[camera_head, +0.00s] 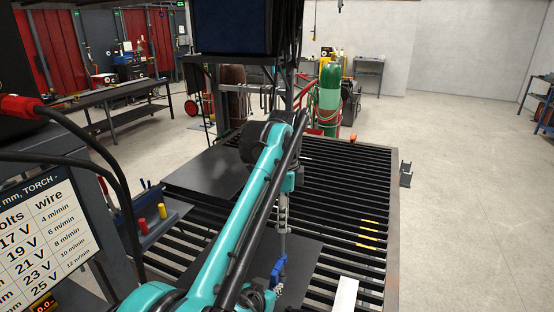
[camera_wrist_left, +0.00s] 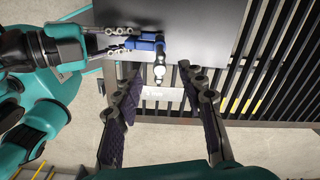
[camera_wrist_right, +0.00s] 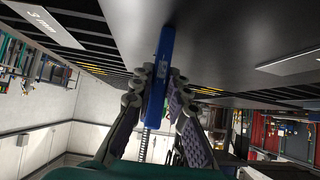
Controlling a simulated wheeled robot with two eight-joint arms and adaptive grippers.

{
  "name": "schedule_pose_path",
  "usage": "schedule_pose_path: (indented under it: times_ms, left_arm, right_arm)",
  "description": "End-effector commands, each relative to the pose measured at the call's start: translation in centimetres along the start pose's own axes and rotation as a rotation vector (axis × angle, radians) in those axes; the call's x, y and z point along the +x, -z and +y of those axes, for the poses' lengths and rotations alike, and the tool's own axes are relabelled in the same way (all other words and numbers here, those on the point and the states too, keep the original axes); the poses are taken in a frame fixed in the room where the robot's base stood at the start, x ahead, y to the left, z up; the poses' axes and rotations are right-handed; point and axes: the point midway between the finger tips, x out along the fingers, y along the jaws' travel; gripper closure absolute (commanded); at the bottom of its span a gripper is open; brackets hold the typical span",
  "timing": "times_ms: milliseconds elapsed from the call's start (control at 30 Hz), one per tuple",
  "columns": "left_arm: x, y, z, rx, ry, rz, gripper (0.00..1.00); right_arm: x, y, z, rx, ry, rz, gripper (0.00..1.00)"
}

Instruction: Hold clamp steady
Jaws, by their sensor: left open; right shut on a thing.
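The blue clamp (camera_head: 279,268) is at the edge of a dark plate (camera_head: 308,258) on the slatted table. My right gripper (camera_wrist_right: 160,75) is shut on the clamp's blue bar (camera_wrist_right: 159,95). In the left wrist view its fingers reach the clamp (camera_wrist_left: 148,43) from the left. My left gripper (camera_head: 284,215) is above the clamp, fingers pointing down. In the left wrist view my left gripper (camera_wrist_left: 160,68) is open, and the clamp's silver end shows between its fingertips. I cannot tell whether they touch it. My left arm hides part of the plate in the head view.
A pale strip (camera_head: 344,296) lies near the table's front edge; it reads "3 mm" in the right wrist view (camera_wrist_right: 40,24). Another dark plate (camera_head: 207,172) lies at the table's left. A rack with red and yellow handles (camera_head: 150,220) stands left. The right-hand slats (camera_head: 350,185) are mostly clear.

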Motion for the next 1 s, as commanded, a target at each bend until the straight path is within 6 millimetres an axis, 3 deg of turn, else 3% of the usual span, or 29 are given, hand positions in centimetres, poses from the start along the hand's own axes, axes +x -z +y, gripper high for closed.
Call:
schedule_pose_path:
  times_ms: [200, 567, 600, 733, 767, 1000]
  left_arm:
    - [1.9, 0.0, 0.0, 0.000, 0.000, 0.000, 0.60]
    - [2.4, 0.0, 0.0, -0.001, 0.000, 0.000, 0.60]
    - [2.4, 0.0, 0.0, -0.001, 0.000, 0.000, 0.62]
    - [2.4, 0.0, 0.0, -0.001, 0.000, 0.000, 0.97]
    - [2.4, 0.0, 0.0, -0.001, 0.000, 0.000, 1.00]
    - [2.4, 0.0, 0.0, -0.024, 0.000, 0.000, 1.00]
  right_arm:
    - [0.0, 0.0, 0.0, 0.000, 0.000, 0.000, 1.00]
    - [0.0, 0.0, 0.0, 0.000, 0.000, 0.000, 1.00]
    - [0.0, 0.0, 0.0, 0.000, 0.000, 0.000, 1.00]
    - [0.0, 0.0, 0.0, 0.000, 0.000, 0.000, 1.00]
    - [0.0, 0.0, 0.0, 0.000, 0.000, 0.000, 1.00]
    - [0.0, 0.0, 0.0, 0.000, 0.000, 0.000, 1.00]
